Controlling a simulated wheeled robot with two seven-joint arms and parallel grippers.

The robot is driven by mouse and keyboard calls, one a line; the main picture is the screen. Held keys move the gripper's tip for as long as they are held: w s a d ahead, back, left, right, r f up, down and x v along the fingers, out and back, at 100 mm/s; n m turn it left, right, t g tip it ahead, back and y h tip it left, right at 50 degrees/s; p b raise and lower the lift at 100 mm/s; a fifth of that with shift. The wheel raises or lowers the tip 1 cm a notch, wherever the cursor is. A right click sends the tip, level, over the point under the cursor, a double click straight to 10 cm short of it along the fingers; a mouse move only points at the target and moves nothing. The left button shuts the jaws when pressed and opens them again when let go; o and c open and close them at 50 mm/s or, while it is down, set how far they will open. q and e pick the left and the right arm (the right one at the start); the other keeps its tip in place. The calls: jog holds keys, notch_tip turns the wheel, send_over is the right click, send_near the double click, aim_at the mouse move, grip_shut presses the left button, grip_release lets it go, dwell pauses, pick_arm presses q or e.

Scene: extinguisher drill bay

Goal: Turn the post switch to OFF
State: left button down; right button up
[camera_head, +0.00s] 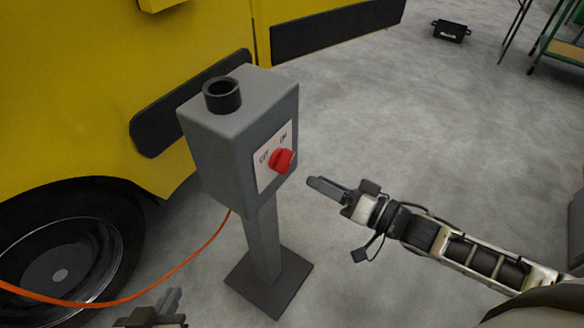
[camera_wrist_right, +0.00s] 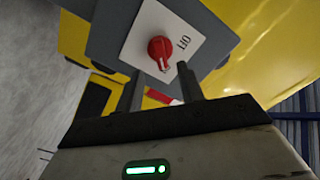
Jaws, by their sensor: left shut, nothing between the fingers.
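The post switch is a red knob (camera_head: 281,160) on a white plate with OFF and ON lettering, on the side of a grey box (camera_head: 215,140). The knob also shows in the right wrist view (camera_wrist_right: 160,48), just beyond the fingertips. I cannot tell clearly which label it points at. My right gripper (camera_head: 327,188) is to the right of the knob and a little lower, apart from it. Its two fingers (camera_wrist_right: 161,82) are spread with nothing between them. My left gripper (camera_head: 168,304) is low at the bottom edge, left of the post's foot, shut and empty.
The box stands on a grey post with a square base plate (camera_head: 268,284). A black ring (camera_head: 222,95) sits on its top. A yellow vehicle (camera_head: 75,75) with a large tyre stands behind. An orange cable (camera_head: 170,272) runs left from the post.

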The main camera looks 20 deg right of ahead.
aim_at(288, 167)
jog(key=x, duration=0.7)
jog(key=shift+w+a, duration=0.25)
jog(key=shift+w, duration=0.1)
grip_shut()
